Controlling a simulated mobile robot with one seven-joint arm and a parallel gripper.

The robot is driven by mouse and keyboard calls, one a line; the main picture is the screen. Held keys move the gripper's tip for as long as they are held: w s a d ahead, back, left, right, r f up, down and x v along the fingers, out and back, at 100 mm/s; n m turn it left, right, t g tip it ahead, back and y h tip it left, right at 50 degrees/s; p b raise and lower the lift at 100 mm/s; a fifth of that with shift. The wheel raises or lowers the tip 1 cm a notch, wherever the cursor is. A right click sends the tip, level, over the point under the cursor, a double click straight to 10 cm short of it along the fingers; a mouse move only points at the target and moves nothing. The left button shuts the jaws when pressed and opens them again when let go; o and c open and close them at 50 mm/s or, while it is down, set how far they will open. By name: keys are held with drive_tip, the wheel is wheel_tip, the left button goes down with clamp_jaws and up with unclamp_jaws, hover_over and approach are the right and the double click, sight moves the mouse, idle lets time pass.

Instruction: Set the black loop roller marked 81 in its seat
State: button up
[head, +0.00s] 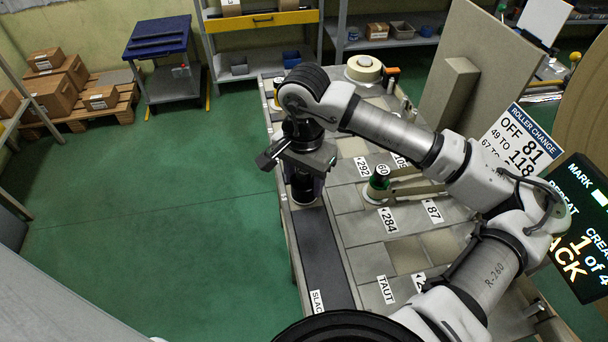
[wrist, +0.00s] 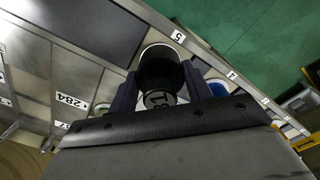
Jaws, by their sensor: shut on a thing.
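The black loop roller (wrist: 160,75) is between the two fingers of my gripper (wrist: 162,92) in the wrist view. Its near end bears a mark that looks like 81 turned upside down. In the head view my gripper (head: 304,165) is over the left side of the bench, with the dark roller (head: 305,190) below it. A pale rim shows around the far end of the roller in the wrist view; I cannot tell if the roller touches it. Which place is the roller's seat is not clear.
A dark strip (head: 325,265) runs along the bench's left side. A beige panel (head: 480,75) and the roller change sign (head: 522,143) stand to the right. The green floor at left is open.

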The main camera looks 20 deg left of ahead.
drive_tip(key=shift+f+b, duration=0.15)
drive_tip(key=shift+b, duration=0.2)
drive_tip(key=o, duration=1)
drive_tip(key=shift+o, duration=0.2)
drive_tip(key=shift+r+p, duration=0.35)
drive_tip(key=shift+p, duration=0.15)
wheel_tip(320, 180, up, 12)
drive_tip(key=b, duration=0.2)
drive_tip(key=shift+f+b, duration=0.1)
drive_tip(key=shift+b, duration=0.25)
